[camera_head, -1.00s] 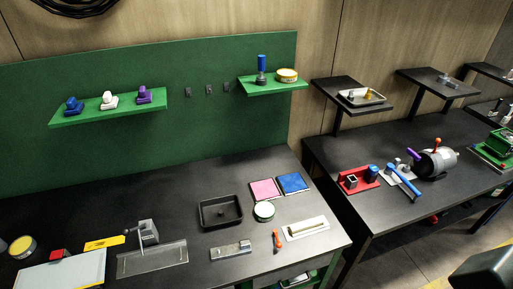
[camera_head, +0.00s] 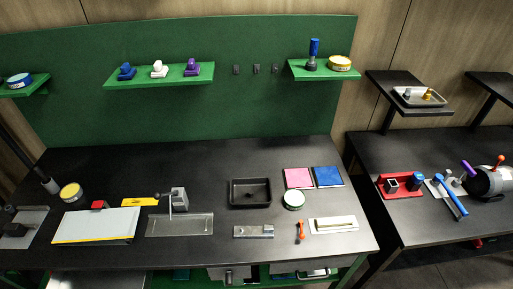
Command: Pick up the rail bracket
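No part is plainly marked as the rail bracket. A flat silver metal piece (camera_head: 254,231) lies near the front edge of the bench and could be it, but I cannot tell for sure. A long cream bar on a white plate (camera_head: 333,224) lies to its right. A grey upright block with a handle (camera_head: 179,199) stands to the left, behind a clear plate (camera_head: 180,226). Neither of my grippers is in view.
The black bench (camera_head: 110,165) also holds a black tray (camera_head: 250,193), pink (camera_head: 298,178) and blue (camera_head: 327,177) pads, a round tin (camera_head: 293,199), an orange-handled tool (camera_head: 300,231) and a white board (camera_head: 95,226). Green shelves (camera_head: 160,78) hang behind. The bench's back strip is clear.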

